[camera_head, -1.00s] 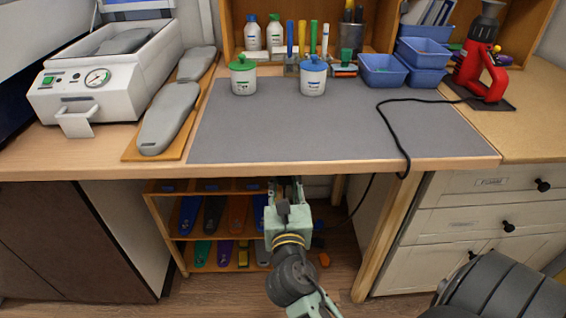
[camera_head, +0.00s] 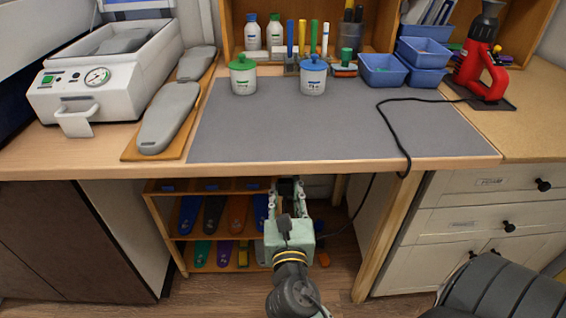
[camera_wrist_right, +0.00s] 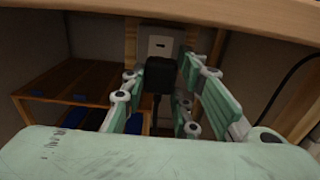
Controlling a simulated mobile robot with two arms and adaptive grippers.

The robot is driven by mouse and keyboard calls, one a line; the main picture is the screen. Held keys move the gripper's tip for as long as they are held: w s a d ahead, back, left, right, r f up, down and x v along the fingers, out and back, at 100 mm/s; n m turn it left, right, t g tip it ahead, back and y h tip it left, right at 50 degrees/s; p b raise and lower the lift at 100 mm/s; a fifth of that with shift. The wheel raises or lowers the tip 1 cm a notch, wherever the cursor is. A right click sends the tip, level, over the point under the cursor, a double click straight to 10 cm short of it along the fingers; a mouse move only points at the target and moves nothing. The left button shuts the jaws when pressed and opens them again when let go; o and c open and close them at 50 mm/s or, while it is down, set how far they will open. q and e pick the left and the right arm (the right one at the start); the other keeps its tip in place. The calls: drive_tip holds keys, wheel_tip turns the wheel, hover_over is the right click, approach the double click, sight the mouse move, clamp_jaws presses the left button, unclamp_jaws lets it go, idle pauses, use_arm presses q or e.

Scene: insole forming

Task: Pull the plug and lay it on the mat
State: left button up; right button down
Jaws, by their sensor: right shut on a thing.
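The black plug (camera_wrist_right: 160,75) is between the fingers of my right gripper (camera_wrist_right: 162,74) in the right wrist view, in front of the wall socket (camera_wrist_right: 160,44). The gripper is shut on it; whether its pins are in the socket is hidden. In the head view my right gripper (camera_head: 287,196) is below the front edge of the table. The grey mat (camera_head: 330,125) lies flat on the table, with its middle bare. My left gripper is not in view.
The tabletop edge (camera_head: 330,167) overhangs my right gripper. A shelf with insoles (camera_head: 212,217) stands left of it and a table leg (camera_head: 385,240) right. A green-lidded jar (camera_head: 243,78), a blue-lidded jar (camera_head: 312,80) and the black cable (camera_head: 392,130) are on the mat.

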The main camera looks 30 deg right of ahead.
drive_tip(key=shift+s+a+f, duration=0.1)
drive_tip(key=shift+s+a, duration=0.3)
drive_tip(key=shift+s, duration=0.2)
drive_tip(key=shift+s+a, duration=0.35)
drive_tip(key=shift+s, duration=0.25)
drive_tip(key=shift+s+a+b, duration=0.2)
drive_tip(key=shift+s+b, duration=0.1)
drive_tip(key=shift+b, duration=0.05)
drive_tip(key=shift+s+a, duration=0.35)
drive_tip(key=shift+s, duration=0.2)
drive_tip(key=b, duration=0.2)
approach(285, 192)
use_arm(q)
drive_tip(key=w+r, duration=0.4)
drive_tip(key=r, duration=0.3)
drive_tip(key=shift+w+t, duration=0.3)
use_arm(e)
drive_tip(key=shift+s+a, duration=0.35)
drive_tip(key=shift+s, duration=0.1)
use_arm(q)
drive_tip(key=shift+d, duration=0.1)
